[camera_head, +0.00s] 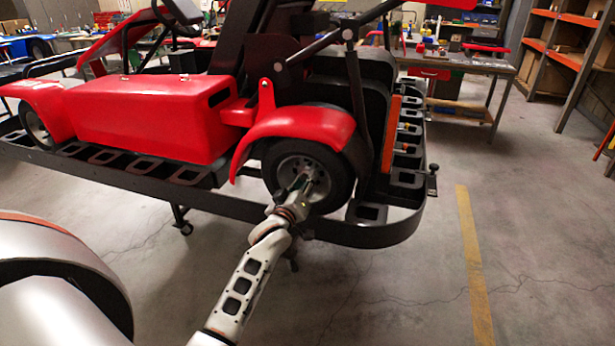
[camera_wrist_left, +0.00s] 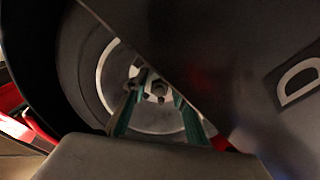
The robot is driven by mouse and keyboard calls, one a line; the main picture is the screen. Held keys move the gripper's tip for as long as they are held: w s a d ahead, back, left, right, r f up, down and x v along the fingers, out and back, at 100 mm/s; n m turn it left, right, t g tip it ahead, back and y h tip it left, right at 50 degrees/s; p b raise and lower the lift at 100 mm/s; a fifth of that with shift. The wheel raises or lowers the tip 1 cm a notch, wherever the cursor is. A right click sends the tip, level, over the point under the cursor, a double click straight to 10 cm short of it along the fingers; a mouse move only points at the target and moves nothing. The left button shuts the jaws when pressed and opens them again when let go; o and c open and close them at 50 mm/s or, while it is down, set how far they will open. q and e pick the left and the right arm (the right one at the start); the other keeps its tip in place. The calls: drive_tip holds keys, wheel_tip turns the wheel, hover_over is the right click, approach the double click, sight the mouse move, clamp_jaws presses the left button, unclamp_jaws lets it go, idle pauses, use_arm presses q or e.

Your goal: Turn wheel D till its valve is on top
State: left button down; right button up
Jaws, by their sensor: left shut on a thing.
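Wheel D (camera_head: 342,178) is the kart's wheel under the red fender at centre, with a dark tyre and a pale metal rim. My left gripper (camera_head: 304,182) reaches it from the front, its fingers at the rim's middle. In the left wrist view the rim of wheel D (camera_wrist_left: 96,72) fills the left and centre. The left gripper (camera_wrist_left: 157,97) shows two greenish fingers on either side of the hub nut, shut on the wheel. A white letter D (camera_wrist_left: 298,84) is on a dark panel at right. I cannot make out the valve. My right gripper is not in view.
The red kart (camera_head: 150,115) stands on a dark frame (camera_head: 225,205) with a curved rail that passes just below the wheel. A workbench (camera_head: 465,64) and orange-edged shelves (camera_head: 570,50) stand behind at right. The floor (camera_head: 540,220) at right is clear, with a yellow line.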

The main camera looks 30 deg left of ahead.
use_arm(q)
drive_tip(key=shift+r+n+p, duration=0.1)
drive_tip(key=shift+n+p, duration=1)
drive_tip(key=shift+n, duration=0.3)
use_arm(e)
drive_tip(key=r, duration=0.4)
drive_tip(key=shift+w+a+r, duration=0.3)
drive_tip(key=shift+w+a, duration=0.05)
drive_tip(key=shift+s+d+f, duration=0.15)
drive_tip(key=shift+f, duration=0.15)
use_arm(q)
drive_tip(key=c, duration=1.9)
unclamp_jaws()
drive_tip(key=v, duration=1.2)
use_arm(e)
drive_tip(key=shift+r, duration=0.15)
